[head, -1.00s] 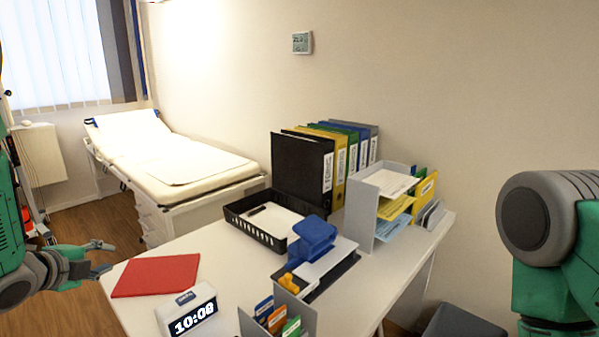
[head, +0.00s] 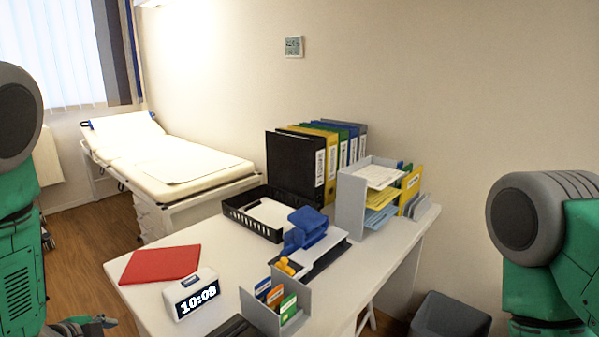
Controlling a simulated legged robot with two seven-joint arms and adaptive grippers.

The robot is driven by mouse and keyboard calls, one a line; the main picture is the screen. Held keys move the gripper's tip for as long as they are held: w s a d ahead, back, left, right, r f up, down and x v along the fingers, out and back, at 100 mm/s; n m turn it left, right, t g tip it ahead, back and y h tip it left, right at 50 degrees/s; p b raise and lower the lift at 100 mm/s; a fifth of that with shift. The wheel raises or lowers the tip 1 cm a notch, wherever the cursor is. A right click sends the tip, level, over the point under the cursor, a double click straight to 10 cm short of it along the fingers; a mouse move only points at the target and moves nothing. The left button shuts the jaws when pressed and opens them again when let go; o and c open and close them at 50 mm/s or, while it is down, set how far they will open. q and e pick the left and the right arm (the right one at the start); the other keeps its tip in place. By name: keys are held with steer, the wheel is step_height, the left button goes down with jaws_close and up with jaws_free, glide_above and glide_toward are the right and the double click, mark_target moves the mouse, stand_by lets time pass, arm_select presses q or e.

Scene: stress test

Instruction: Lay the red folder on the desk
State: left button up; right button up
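The red folder (head: 160,264) lies flat on the left end of the white desk (head: 229,258), just behind the digital clock. My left gripper (head: 108,320) shows only in part at the lower left, in front of and below the folder, beside the desk's left edge. It is apart from the folder, and its fingers are too small and cut off to tell their opening. My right arm comes in at the right edge, but its gripper is out of view.
A digital clock (head: 195,294), a card holder (head: 276,305), a black tray (head: 251,227), a blue hole punch (head: 305,228), a grey sorter (head: 349,209) and several binders (head: 294,168) crowd the desk. A bin (head: 450,322) stands right; an examination bed (head: 170,165) stands behind.

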arm_select(q)
steer(key=s+d+f+n+g, duration=0.3)
steer(key=s+f+n, duration=0.1)
steer(key=s, duration=0.5)
steer(key=s+d+f+n+g, duration=0.2)
steer(key=s+d+f+n, duration=0.2)
steer(key=s, duration=0.6)
steer(key=s+d+f+n+g, duration=0.3)
steer(key=s+f, duration=0.3)
steer(key=s, duration=0.4)
steer(key=shift+d+f+n+g, duration=0.25)
steer(key=shift+f+n+g, duration=0.05)
steer(key=shift+n, duration=0.4)
